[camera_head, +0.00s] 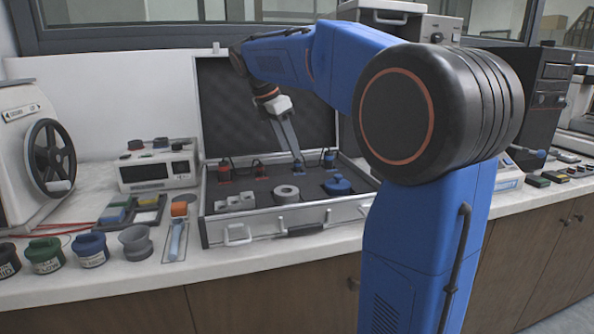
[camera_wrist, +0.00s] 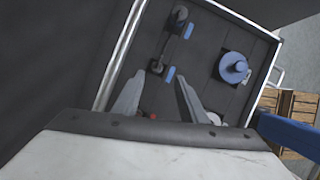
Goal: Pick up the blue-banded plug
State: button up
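Dark plugs stand in the foam of an open case (camera_head: 250,226). A larger dark plug with a blue mark (camera_head: 329,158) is at the case's right rear; it appears at the top of the wrist view (camera_wrist: 180,17). A smaller dark plug (camera_wrist: 157,66), beside another blue mark, lies just beyond and between my fingertips. My gripper (camera_head: 299,158) points down into the case, its fingers apart and empty in the wrist view (camera_wrist: 160,76). I cannot tell its height above the foam. The smaller plug is mostly hidden by the gripper in the head view.
Two plugs with red-orange marks (camera_head: 225,168) stand at the case's left rear. A grey ring (camera_head: 287,194), a grey block (camera_head: 234,202) and a blue round part (camera_head: 338,186) sit in front. The raised lid (camera_head: 225,110) is close behind my arm.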

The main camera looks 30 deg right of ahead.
aim_at(296, 161)
jog(key=shift+w+d+x, duration=0.1)
jog(key=shift+w+x, duration=0.05)
jog(key=shift+x, duration=1.2)
jog(key=shift+w+d+x, duration=0.15)
jog(key=shift+x, duration=1.2)
jog(key=shift+r, duration=0.1)
grip_shut()
